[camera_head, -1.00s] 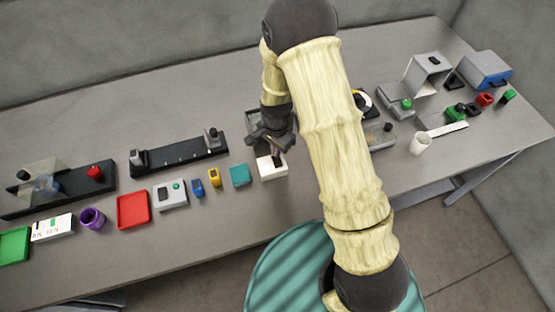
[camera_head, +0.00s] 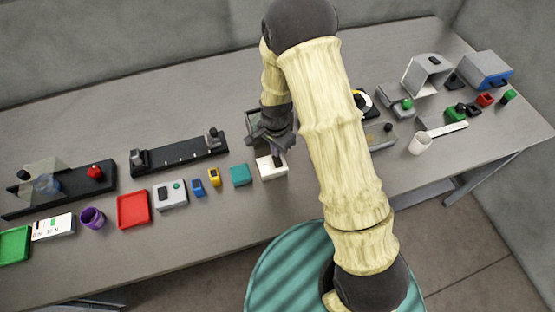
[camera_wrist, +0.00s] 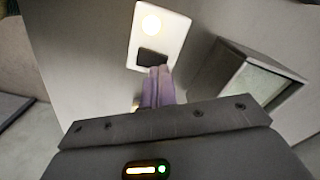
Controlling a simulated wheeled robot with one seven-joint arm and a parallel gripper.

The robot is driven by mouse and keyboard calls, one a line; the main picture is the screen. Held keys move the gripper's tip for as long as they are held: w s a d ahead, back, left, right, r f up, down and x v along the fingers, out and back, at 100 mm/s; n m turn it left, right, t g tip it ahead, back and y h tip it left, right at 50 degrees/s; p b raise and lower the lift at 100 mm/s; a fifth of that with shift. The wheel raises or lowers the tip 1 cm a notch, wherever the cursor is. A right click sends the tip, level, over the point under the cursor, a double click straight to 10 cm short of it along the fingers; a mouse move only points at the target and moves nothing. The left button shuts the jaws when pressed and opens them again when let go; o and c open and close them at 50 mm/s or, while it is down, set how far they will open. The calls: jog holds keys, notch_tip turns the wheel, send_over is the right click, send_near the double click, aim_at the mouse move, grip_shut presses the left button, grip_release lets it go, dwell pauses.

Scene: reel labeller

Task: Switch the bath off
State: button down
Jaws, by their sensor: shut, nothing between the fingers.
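A white switch box (camera_head: 272,172) stands near the front of the table, and also shows in the wrist view (camera_wrist: 172,32). It has a lit, warm-white lamp (camera_wrist: 152,25) and a black rocker switch (camera_wrist: 150,57). An open-topped grey box, which looks like the bath (camera_wrist: 236,80), stands beside it, partly hidden by my wrist in the head view (camera_head: 251,116). My gripper (camera_wrist: 159,70) is shut and empty, its fingertips at the edge of the rocker. I cannot tell whether they touch it.
A teal block (camera_head: 240,175) and a yellow piece (camera_head: 214,177) lie left of the switch box. A black rail fixture (camera_head: 180,155) lies behind them.

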jog(key=shift+f+b, duration=0.65)
jog(key=shift+f, duration=0.3)
dwell(0.9)
jog(key=shift+r, duration=0.15)
jog(key=shift+r+p, duration=2.75)
jog(key=shift+r, duration=0.65)
jog(key=shift+r, duration=0.15)
jog(key=s+d+r+n+t, duration=0.1)
jog(key=s+d+r+n, duration=0.3)
jog(key=r, duration=0.5)
jog(key=s+d+r+n+t, duration=0.1)
jog(key=s+d+r+n, duration=0.3)
jog(key=s+d+r, duration=0.4)
jog(key=shift+s+d+r+n+t+b, duration=0.3)
jog(key=shift+d+r+n+b, duration=0.1)
jog(key=shift+d, duration=0.35)
